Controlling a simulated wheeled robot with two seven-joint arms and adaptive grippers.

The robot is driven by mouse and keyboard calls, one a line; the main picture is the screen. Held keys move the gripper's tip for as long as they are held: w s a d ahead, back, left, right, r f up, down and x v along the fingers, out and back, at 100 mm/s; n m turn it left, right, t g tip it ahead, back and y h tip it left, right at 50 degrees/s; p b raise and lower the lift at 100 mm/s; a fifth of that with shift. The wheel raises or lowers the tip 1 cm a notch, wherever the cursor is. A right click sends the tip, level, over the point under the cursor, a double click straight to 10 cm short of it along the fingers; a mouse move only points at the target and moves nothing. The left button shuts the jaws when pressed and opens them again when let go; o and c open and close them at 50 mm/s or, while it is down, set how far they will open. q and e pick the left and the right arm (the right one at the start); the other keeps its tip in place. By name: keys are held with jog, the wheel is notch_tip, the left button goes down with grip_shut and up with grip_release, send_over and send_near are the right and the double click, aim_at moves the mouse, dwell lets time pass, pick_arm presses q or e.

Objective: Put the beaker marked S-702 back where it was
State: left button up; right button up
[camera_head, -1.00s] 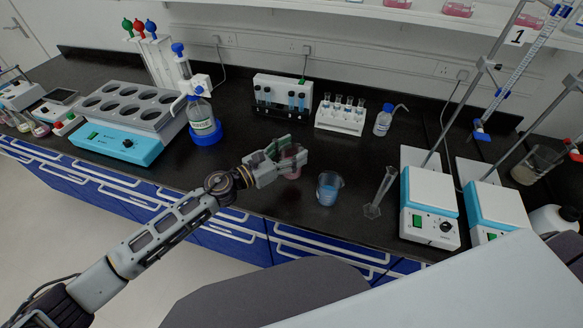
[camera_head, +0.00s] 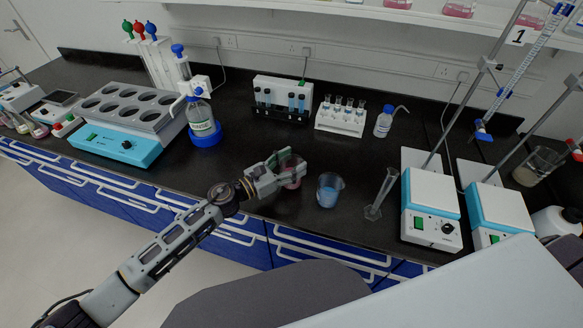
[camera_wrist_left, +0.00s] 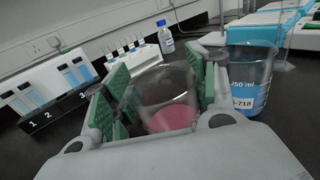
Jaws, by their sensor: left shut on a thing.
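My left gripper (camera_head: 279,170) is shut on a clear beaker with pink liquid (camera_head: 292,172), low over the black bench or on it; I cannot tell which. In the left wrist view this beaker (camera_wrist_left: 168,105) is between the green finger pads and looks about upright. Its marking does not show. In the left wrist view the second beaker (camera_wrist_left: 249,80) reads 250 ml and what looks like S-718. My right gripper is not in view.
A glass cylinder (camera_head: 380,195) and hotplate stirrers (camera_head: 430,215) stand to the right. A test tube rack (camera_head: 341,117), a wash bottle (camera_head: 384,121) and a vial rack (camera_head: 283,98) stand behind. A reagent bottle (camera_head: 201,118) stands left. Bench between is clear.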

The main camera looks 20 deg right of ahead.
pick_arm(q)
jog(key=shift+f, duration=0.85)
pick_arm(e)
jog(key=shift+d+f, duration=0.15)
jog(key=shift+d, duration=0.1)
pick_arm(q)
jog(key=shift+f, duration=0.1)
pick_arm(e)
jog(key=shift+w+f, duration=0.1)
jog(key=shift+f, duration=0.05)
pick_arm(q)
jog(key=o, duration=1.2)
jog(key=shift+o, duration=1.3)
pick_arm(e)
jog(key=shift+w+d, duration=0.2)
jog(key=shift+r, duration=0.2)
